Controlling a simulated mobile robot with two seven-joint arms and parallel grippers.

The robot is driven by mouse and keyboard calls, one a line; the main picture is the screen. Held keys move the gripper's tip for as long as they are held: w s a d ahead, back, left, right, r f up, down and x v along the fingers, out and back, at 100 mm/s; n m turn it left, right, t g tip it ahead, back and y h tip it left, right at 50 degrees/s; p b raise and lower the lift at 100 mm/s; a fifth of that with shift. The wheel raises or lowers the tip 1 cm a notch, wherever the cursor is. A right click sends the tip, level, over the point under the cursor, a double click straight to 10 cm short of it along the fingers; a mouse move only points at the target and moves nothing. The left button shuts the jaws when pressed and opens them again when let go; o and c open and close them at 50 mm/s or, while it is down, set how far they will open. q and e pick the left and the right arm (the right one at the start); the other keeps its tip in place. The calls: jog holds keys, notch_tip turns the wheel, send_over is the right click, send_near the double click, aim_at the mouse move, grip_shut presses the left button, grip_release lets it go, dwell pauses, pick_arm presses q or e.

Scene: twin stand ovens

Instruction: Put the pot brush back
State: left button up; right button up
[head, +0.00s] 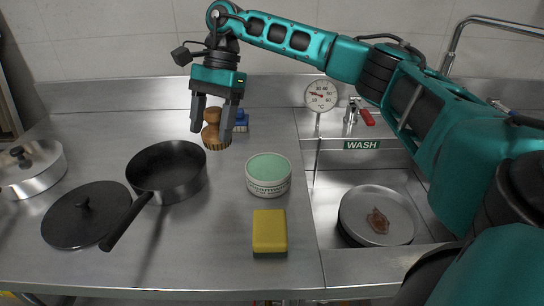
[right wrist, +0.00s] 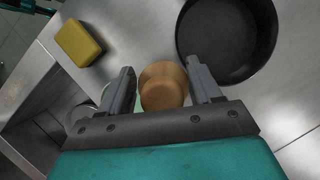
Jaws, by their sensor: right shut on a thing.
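The pot brush (head: 216,137) has a round wooden knob and a wider brown lower part. My right gripper (head: 213,120) points down over the back of the steel counter, with its fingers on either side of the knob, shut on it. In the right wrist view the brown, round brush (right wrist: 163,88) sits between the two fingers (right wrist: 161,88). I cannot tell whether the brush touches the counter. My left gripper is in neither view.
A black pan (head: 167,172), a black lid (head: 86,215) and a steel pot (head: 31,172) stand left. A green-topped tub (head: 268,175) and yellow sponge (head: 269,230) are in front. A blue brush (head: 241,121) is behind. The sink (head: 345,183) holds a soiled plate (head: 376,214).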

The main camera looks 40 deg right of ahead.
jog(key=w+d+r+m+t+h+b, duration=0.2)
jog(key=d+r+m+t+h+b, duration=0.15)
jog(key=d+m, duration=0.8)
jog(key=w+d+r+m+t+h+b, duration=0.25)
jog(key=d+r+m+b, duration=0.2)
jog(key=d+m, duration=0.65)
pick_arm(q)
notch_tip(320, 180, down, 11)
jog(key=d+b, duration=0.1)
jog(key=b, duration=0.4)
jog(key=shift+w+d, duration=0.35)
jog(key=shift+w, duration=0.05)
pick_arm(e)
jog(key=shift+s+a+f+m, duration=0.2)
jog(key=shift+a+f+m, duration=0.35)
jog(key=shift+f, duration=2.6)
jog(key=shift+s+a+f+m, duration=0.15)
jog(key=shift+a+f+m, duration=0.35)
jog(key=shift+f, duration=2.65)
jog(key=shift+s+a+f+m, duration=0.2)
jog(key=shift+a+f+m, duration=0.3)
jog(key=shift+f, duration=2.65)
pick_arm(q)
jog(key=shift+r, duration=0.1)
pick_arm(e)
jog(key=shift+a, duration=0.1)
jog(key=shift+f, duration=0.2)
jog(key=o, duration=0.9)
jog(key=shift+o, duration=0.2)
